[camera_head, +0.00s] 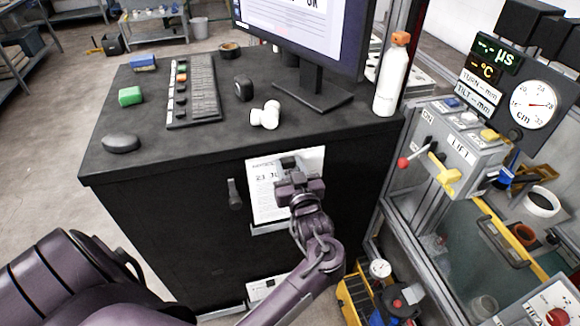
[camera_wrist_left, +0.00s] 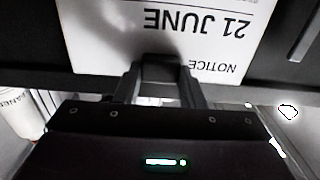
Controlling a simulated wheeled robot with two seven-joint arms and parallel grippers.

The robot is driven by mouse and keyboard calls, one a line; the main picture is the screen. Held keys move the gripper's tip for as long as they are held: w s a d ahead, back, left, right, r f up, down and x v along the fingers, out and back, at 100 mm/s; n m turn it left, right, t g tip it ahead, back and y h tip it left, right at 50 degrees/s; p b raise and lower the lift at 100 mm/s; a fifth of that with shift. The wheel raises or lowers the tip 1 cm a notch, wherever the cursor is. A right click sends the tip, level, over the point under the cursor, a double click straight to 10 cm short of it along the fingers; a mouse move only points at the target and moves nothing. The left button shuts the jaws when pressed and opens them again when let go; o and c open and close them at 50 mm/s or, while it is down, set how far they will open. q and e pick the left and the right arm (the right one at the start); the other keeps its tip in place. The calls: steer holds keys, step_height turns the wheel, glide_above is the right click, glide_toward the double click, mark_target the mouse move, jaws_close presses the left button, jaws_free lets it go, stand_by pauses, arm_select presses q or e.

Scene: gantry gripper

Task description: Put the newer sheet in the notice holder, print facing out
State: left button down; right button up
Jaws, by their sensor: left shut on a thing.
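The white sheet (camera_head: 264,200) stands upright against the black cabinet's front, print facing out. In the left wrist view the sheet (camera_wrist_left: 105,45) reads "NOTICE" and "21 JUNE", upside down there. Its lower edge is at a grey lip (camera_head: 264,230), which looks like the notice holder; I cannot tell whether it sits inside. My left gripper (camera_head: 288,165) is shut on the sheet's top edge, and its fingers also show in the left wrist view (camera_wrist_left: 160,75). The gripper and arm hide part of the sheet. My right gripper is out of view.
Another white printed sheet (camera_head: 262,289) shows low at the cabinet's foot, partly behind my arm. A handle (camera_head: 234,194) sticks out left of the holder. The cabinet top (camera_head: 210,140) holds a keyboard, monitor and bottle. A lift panel (camera_head: 455,145) stands at right.

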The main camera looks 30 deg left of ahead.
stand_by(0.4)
arm_select(q)
steer(key=shift+f+b, duration=1.45)
steer(key=shift+f, duration=0.6)
steer(key=c, duration=0.9)
jaws_free()
steer(key=shift+o, duration=0.2)
steer(key=shift+d+f, duration=0.1)
steer(key=shift+d, duration=0.05)
